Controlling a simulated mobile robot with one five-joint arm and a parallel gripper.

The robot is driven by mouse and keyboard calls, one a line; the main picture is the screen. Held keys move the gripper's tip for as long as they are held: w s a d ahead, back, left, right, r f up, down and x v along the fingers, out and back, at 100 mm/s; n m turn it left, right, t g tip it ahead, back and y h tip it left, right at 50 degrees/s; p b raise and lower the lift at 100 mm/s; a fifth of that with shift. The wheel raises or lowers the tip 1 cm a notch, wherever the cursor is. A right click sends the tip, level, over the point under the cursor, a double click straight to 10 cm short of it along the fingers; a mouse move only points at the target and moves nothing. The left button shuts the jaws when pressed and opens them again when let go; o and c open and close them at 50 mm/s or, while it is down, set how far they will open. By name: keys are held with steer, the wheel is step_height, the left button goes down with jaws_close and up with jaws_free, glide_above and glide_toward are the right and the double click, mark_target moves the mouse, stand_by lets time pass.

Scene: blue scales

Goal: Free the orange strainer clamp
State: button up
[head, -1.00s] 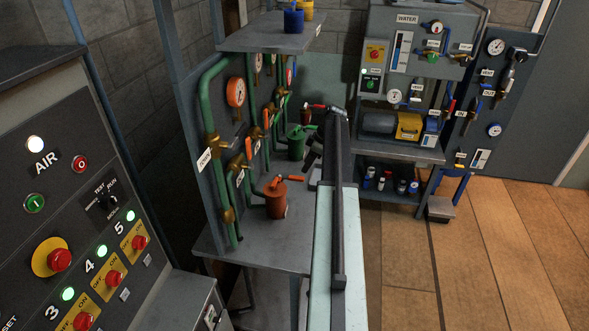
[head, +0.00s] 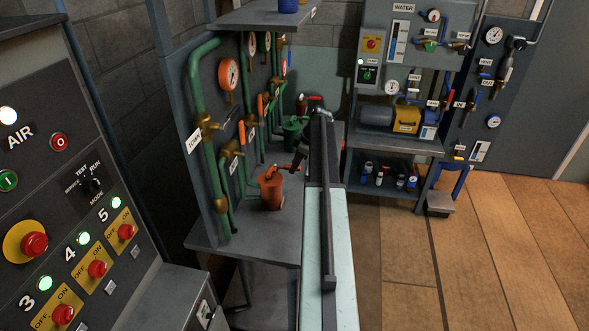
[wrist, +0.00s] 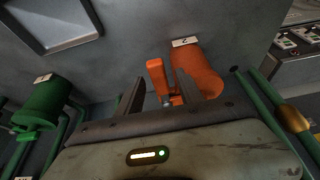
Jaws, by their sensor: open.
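The orange strainer (head: 271,190) stands on the grey bench, at the near end of the green pipes. In the wrist view its body (wrist: 203,72) carries a label with a 2. Its orange clamp (wrist: 156,77) shows as a flat lever beside the body, with a small metal pivot at its lower end. My gripper (wrist: 160,80) is open, and the lever appears between its two dark fingers in the picture. I cannot tell how far beyond the fingertips it lies. In the head view my gripper (head: 298,160) is just right of and above the strainer, partly hidden by my arm.
A green strainer (head: 293,131) stands behind on the bench; it also shows at left in the wrist view (wrist: 45,102). Green pipes (head: 197,92) and round gauges line the panel. A red-handled fitting (head: 304,101) is farther back. An AIR cabinet (head: 70,200) stands at left.

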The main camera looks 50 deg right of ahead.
jaws_close()
stand_by(1.2)
